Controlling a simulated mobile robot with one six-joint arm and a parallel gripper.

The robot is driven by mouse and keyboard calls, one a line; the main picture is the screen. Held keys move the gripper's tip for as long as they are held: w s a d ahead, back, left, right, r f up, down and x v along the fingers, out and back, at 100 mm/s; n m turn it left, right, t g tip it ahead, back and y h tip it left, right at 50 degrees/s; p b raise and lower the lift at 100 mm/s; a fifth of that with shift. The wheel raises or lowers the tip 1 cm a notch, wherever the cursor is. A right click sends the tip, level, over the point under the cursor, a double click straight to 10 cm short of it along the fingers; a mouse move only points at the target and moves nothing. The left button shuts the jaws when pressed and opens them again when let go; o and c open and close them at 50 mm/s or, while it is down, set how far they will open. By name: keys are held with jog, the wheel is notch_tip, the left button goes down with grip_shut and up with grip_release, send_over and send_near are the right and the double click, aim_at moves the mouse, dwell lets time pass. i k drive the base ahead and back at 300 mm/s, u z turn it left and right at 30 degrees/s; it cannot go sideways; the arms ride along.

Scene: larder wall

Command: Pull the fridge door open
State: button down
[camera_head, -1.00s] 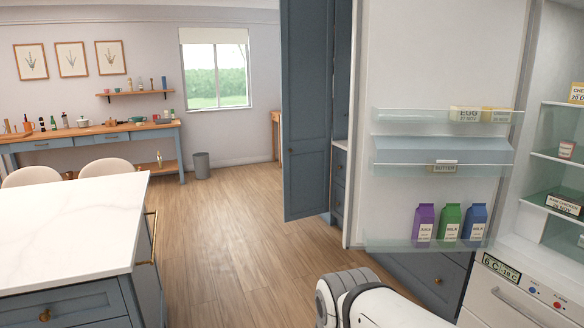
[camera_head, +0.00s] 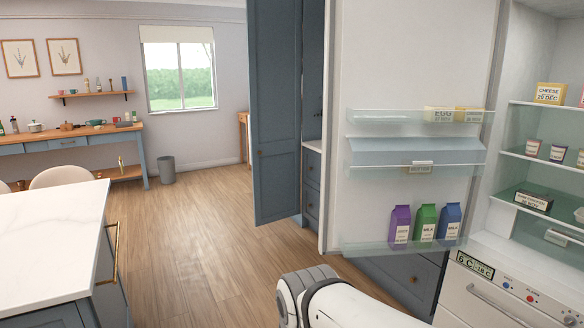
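The fridge door (camera_head: 408,70) stands wide open, its white inner face toward me. The open fridge interior (camera_head: 535,140) is at the right, with cheese, small pots and a boxed item on glass shelves. A white and grey part of my arm shows at the bottom centre, below the door. My gripper is not in view, and the door's outer face and handle are hidden.
A white-topped island (camera_head: 45,240) stands at the left front. A tall blue cabinet door (camera_head: 280,120) stands open left of the fridge door. Wooden floor (camera_head: 205,235) between them is clear. A grey bin (camera_head: 167,170) and wooden sideboard (camera_head: 75,145) are at the back.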

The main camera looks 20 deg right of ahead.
aim_at(385, 61)
jog(key=u, duration=0.05)
jog(key=i, duration=3.2)
jog(key=z, duration=2.8)
